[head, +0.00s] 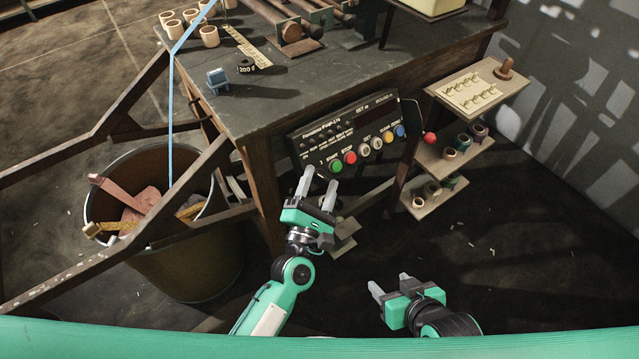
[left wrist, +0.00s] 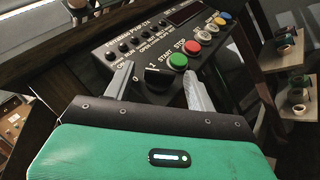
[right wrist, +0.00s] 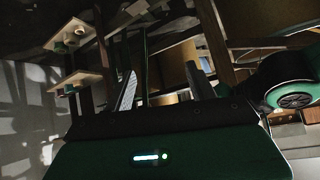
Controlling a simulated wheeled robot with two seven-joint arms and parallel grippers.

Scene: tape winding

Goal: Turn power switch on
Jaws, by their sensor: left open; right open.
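The black control panel (head: 352,122) hangs on the front of the workbench, with a row of coloured buttons along its lower edge. In the left wrist view a black rotary switch (left wrist: 158,77) sits at the panel's lower left, beside the green start button (left wrist: 178,62) and red stop button (left wrist: 192,47). My left gripper (head: 318,179) is open at that corner, its fingers on either side of the switch; contact cannot be told. In the head view the switch is largely hidden by a finger. My right gripper (head: 389,283) is open and empty, low and right, away from the panel.
A bin (head: 180,260) with scraps stands left of my left arm. The workbench top (head: 300,85) holds a small blue item. The floor at right is mostly clear.

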